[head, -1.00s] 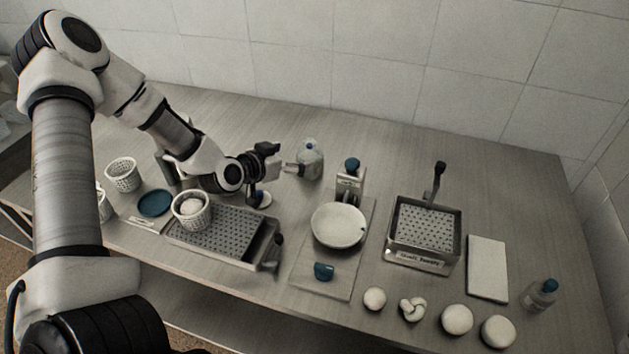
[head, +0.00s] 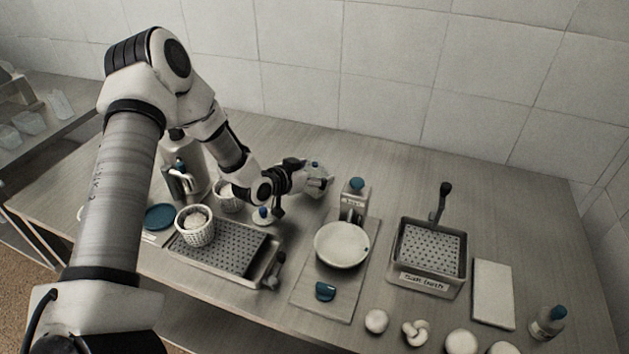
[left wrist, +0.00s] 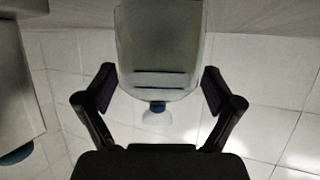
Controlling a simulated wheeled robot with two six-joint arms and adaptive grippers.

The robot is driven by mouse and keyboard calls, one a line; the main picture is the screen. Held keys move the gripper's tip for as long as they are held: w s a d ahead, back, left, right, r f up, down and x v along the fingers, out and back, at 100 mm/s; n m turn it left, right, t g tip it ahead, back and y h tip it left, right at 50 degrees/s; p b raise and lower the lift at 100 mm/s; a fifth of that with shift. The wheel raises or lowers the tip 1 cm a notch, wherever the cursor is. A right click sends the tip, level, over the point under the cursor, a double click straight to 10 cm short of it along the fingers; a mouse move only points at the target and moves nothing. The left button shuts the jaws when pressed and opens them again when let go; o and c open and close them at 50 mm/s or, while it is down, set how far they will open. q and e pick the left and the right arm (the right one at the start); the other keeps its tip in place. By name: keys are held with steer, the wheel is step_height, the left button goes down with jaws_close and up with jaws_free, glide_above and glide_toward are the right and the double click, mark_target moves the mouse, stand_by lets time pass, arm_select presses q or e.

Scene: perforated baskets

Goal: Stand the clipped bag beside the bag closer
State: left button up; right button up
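The clipped bag (head: 317,170) is pale and translucent with a blue clip at its neck. It stands at the back of the table, left of the bag closer, partly hidden by my left gripper. In the left wrist view the bag (left wrist: 160,45) looks upside down, between two spread fingers with a narrow gap on each side. My left gripper (head: 318,183) is open around the bag. The bag closer (head: 352,206) is a small upright device with a blue knob and a label. My right gripper is in neither view.
A white bowl (head: 341,245) sits before the bag closer, with a teal piece (head: 325,291) near it. A perforated tray (head: 222,243) carries a basket (head: 195,228) at left. A perforated square basket (head: 428,262) stands at right.

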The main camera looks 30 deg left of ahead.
arm_select(q)
steer(key=shift+d, duration=0.1)
steer(key=c, duration=0.8)
steer(key=shift+r, duration=0.1)
